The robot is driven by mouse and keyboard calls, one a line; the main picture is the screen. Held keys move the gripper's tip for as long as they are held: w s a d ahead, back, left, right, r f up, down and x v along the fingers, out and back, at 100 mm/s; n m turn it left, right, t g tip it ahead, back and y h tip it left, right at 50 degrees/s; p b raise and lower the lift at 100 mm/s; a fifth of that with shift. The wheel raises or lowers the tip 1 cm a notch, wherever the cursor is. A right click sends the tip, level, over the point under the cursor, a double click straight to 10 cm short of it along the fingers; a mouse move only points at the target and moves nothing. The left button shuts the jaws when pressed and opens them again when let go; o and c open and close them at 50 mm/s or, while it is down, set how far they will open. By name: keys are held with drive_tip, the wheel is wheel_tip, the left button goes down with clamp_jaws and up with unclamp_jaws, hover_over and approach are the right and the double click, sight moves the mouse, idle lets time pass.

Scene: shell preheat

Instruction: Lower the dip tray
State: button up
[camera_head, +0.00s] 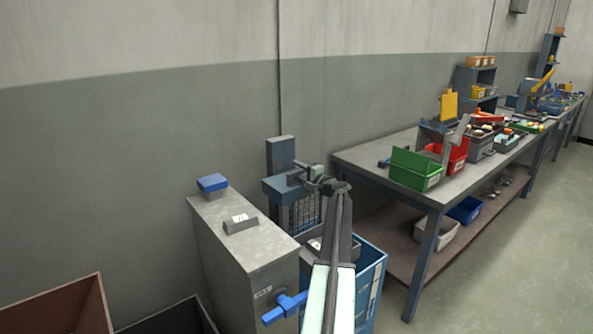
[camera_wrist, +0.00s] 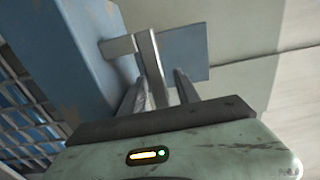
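The dip station stands in the middle of the head view, with a blue-grey upright column and block (camera_head: 282,188). A wire-mesh tray (camera_head: 300,215) hangs under the block, above a blue tank (camera_head: 372,285); my arm hides part of both. My gripper (camera_head: 315,178) is at the block's right side. In the wrist view, a pale grey bar handle (camera_wrist: 152,70) sticks out from the blue block (camera_wrist: 75,55) and lies between the fingers of my gripper (camera_wrist: 160,85). The fingers are apart, with a gap at the right finger. The mesh (camera_wrist: 20,120) shows at the left.
A grey cabinet (camera_head: 240,250) with a blue-handled valve (camera_head: 285,307) stands close left of my arm. A workbench (camera_head: 372,158) with a green bin (camera_head: 415,170) and a red bin (camera_head: 455,155) is at right.

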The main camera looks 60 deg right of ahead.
drive_tip(key=shift+w+d, duration=0.2)
drive_tip(key=shift+w, duration=0.35)
clamp_jaws()
drive_tip(key=shift+s, duration=0.1)
idle(0.8)
